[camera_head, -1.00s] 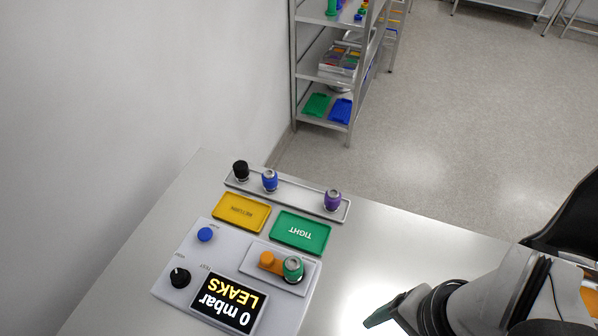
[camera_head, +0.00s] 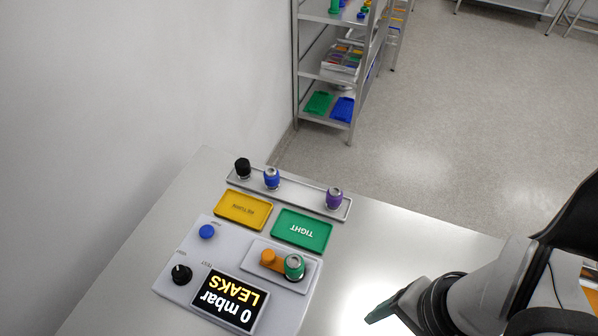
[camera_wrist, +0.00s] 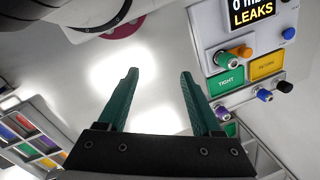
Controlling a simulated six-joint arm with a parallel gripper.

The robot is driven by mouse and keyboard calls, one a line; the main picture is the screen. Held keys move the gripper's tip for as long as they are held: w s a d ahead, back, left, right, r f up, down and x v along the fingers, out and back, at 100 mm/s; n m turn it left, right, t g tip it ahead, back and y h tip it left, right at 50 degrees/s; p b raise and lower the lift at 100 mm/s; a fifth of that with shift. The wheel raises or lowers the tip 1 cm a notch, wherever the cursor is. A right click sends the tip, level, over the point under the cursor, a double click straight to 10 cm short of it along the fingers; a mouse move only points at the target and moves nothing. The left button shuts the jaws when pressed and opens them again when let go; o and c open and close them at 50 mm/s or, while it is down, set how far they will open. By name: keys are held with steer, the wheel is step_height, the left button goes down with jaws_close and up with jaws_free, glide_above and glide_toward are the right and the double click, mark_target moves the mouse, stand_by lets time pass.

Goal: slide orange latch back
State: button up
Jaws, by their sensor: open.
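The orange latch (camera_head: 270,257) sits on a grey plate of the test panel, right beside a green passthrough (camera_head: 294,266) with a metal top. It also shows in the wrist view (camera_wrist: 240,52), next to the green passthrough (camera_wrist: 223,59). My gripper (camera_head: 378,314) is to the right of the panel over bare table, apart from the latch. In the wrist view my gripper (camera_wrist: 161,75) has its two green fingers spread, with nothing between them.
The panel's screen (camera_head: 230,301) reads "0 mbar LEAKS". A blue button (camera_head: 207,232) and black knob (camera_head: 181,275) are left. Yellow RETURN (camera_head: 243,210) and green TIGHT (camera_head: 302,230) trays lie behind. A rack (camera_head: 300,196) holds black, blue and purple passthroughs. Table between panel and gripper is clear.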

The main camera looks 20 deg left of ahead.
steer(key=w+a+r+n+h, duration=0.1)
steer(key=w+a+r+n, duration=0.1)
steer(key=w+a+n, duration=0.45)
steer(key=n, duration=0.8)
glide_above(268, 255)
step_height(268, 255, down, 2)
steer(key=shift+h, duration=0.4)
step_height(268, 255, down, 14)
steer(key=shift+f, duration=0.85)
steer(key=shift+c, duration=0.4)
jaws_close()
